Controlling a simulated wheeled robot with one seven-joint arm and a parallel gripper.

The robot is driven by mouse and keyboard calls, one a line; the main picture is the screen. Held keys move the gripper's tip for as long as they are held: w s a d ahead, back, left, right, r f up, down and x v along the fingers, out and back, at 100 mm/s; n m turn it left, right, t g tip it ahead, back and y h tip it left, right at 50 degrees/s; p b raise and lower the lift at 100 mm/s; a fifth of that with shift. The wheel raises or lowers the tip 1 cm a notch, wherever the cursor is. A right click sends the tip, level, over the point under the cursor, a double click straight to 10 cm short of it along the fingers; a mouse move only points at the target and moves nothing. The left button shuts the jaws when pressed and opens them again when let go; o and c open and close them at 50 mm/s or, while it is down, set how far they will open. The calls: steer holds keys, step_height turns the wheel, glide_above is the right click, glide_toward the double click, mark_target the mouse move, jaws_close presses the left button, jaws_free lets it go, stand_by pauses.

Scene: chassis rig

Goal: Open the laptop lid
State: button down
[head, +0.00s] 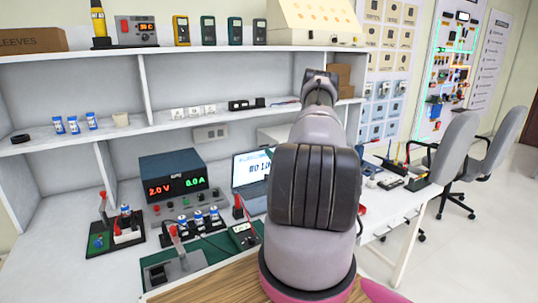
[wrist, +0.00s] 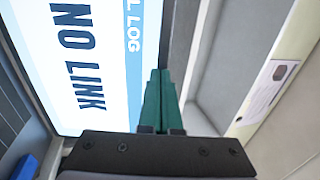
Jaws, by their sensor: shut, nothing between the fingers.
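The laptop (head: 244,176) stands on the bench right of the power supply. Its lid is raised, and the lit screen faces the head camera. My arm hides its right part. In the wrist view the screen (wrist: 75,60) fills the left side and reads "NO LINK". My gripper (wrist: 159,76) shows there with its green fingers shut together and empty, beside the screen's dark edge. I cannot tell whether the fingertips touch the lid. In the head view the gripper is mostly hidden behind my arm.
A power supply (head: 173,176) reading 2.0 V and 0.0 A stands left of the laptop. In front are a board with small cylinders (head: 197,222) and a meter (head: 243,236). Shelves (head: 75,147) rise behind. Tools and small devices (head: 391,183) lie on the bench at right.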

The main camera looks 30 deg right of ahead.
steer(key=w+r+g, duration=0.1)
steer(key=w+r, duration=0.1)
steer(key=w, duration=0.5)
steer(key=shift+w+d, duration=0.25)
steer(key=shift+w, duration=0.15)
steer(key=shift+s, duration=0.1)
